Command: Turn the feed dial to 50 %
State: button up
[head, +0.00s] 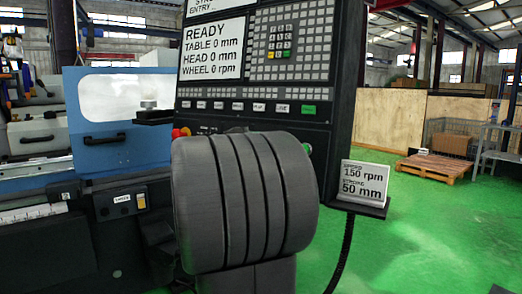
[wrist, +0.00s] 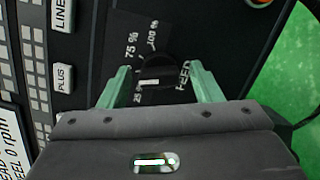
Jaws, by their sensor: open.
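The feed dial (wrist: 152,72) is a dark round knob with a white mark, on the black panel in the wrist view. Labels for 25 %, 75 % and 100 % and the word FEED stand around it; I cannot read a 50 % label or tell the exact setting. My gripper (wrist: 156,70) is open, with one green finger on each side of the dial. The fingers appear apart from the knob, though their depth is hard to judge.
The control panel (head: 345,60) carries a READY display (head: 212,50), a keypad and a row of buttons. A card (head: 362,182) reading 150 rpm and 50 mm stands on a small shelf. Blue machine doors (head: 110,155) are at left.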

jog(key=v, duration=1.3)
jog(key=shift+s+a+p, duration=0.25)
jog(key=shift+s+p, duration=0.05)
jog(key=shift+p, duration=0.15)
jog(key=b+x, duration=0.1)
jog(key=x, duration=1.2)
jog(key=shift+w+d, duration=0.25)
jog(key=shift+w, duration=0.1)
jog(key=shift+s, duration=0.1)
